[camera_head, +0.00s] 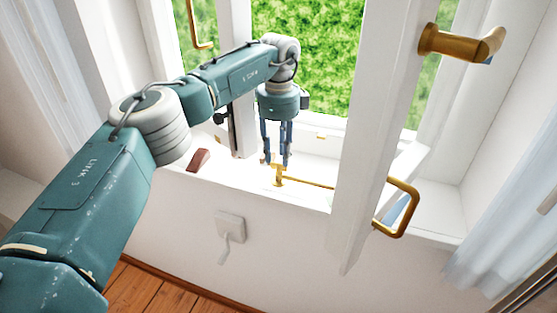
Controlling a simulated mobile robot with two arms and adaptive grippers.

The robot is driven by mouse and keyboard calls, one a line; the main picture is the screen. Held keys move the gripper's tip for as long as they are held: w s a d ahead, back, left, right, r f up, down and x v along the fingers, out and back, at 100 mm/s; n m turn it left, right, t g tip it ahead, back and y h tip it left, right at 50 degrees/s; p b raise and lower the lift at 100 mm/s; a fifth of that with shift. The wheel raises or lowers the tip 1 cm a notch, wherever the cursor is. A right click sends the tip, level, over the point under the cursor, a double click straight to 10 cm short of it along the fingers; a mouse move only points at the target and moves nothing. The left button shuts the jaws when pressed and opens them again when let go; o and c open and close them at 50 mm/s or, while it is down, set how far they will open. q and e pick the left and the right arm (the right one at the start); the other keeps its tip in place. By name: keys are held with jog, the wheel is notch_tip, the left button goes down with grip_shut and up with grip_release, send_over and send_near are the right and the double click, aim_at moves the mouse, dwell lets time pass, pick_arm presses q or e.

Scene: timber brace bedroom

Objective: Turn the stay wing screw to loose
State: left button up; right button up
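The brass stay wing screw (279,173) sits on the white window sill, at the near end of a thin brass stay bar (312,184) that runs right towards the open window sash (372,130). My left gripper (276,162) points straight down just above the screw. Its two fingers are apart, with a narrow gap between them. The fingertips are at the top of the screw, and I cannot tell whether they touch it. The screw's wings are too small to read their angle. My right gripper is not in view.
A brass handle (403,208) sticks out from the sash, and another brass handle (455,44) is higher up. A dark red block (199,160) lies on the sill left of the gripper. A white wall fitting (230,227) is below. A pale curtain (505,225) hangs at the right.

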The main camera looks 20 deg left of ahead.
aim_at(279, 164)
pick_arm(q)
notch_tip(279, 164, up, 9)
jog(key=shift+f, duration=0.1)
dwell(0.6)
